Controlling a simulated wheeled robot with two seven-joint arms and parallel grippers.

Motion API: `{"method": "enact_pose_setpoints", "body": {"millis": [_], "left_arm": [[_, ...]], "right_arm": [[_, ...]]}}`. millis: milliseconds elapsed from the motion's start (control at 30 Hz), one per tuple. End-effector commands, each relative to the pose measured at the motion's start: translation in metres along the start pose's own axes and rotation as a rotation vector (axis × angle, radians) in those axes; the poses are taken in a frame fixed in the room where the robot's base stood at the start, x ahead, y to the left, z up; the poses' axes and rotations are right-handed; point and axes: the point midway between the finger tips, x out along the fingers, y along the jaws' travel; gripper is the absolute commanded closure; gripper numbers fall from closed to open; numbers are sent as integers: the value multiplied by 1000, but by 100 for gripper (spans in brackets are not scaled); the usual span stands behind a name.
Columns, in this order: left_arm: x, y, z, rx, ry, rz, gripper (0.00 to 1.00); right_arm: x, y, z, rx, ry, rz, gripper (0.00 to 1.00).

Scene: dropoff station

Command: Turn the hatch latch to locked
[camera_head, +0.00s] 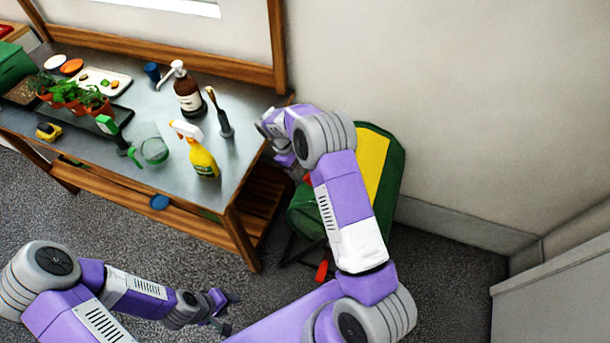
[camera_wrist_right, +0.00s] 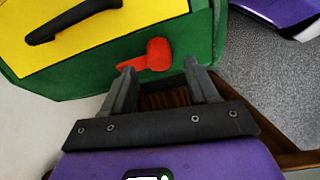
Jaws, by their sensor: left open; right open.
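The red latch (camera_wrist_right: 150,57) is on the green side of a green and yellow unit (camera_wrist_right: 95,35) in the right wrist view. Its rounded end is at the right and a narrower bar runs left. My right gripper (camera_wrist_right: 158,72) is open, with its fingertips just in front of the latch, one toward each side. I cannot tell whether they touch it. In the head view the unit (camera_head: 374,160) stands right of the table, partly hidden by my right arm. My left gripper (camera_head: 228,312) is open and empty, low over the carpet.
The table (camera_head: 150,105) holds a yellow spray bottle (camera_head: 203,160), a brown pump bottle (camera_head: 187,95), a brush (camera_head: 222,120) and potted plants (camera_head: 75,95). A black handle (camera_wrist_right: 75,18) is on the yellow panel. The wall is close behind the unit.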

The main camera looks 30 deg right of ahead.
Motion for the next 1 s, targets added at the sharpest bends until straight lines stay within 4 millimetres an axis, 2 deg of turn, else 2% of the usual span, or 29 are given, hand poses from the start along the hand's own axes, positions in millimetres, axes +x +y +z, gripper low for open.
{"method": "enact_pose_setpoints", "body": {"millis": [33,200,567,900,933,1000], "left_arm": [[2,0,0,0,0,0,57],[3,-1,0,0,0,0,57],[3,-1,0,0,0,0,57],[3,-1,0,0,0,0,57],[3,-1,0,0,0,0,57],[3,-1,0,0,0,0,57]], "right_arm": [[10,0,0,0,-2,-2,41],[28,0,0,0,-1,0,41],[33,0,0,0,1,1,41],[33,0,0,0,1,1,93],[33,0,0,0,1,1,97],[33,0,0,1,1,1,97]]}}
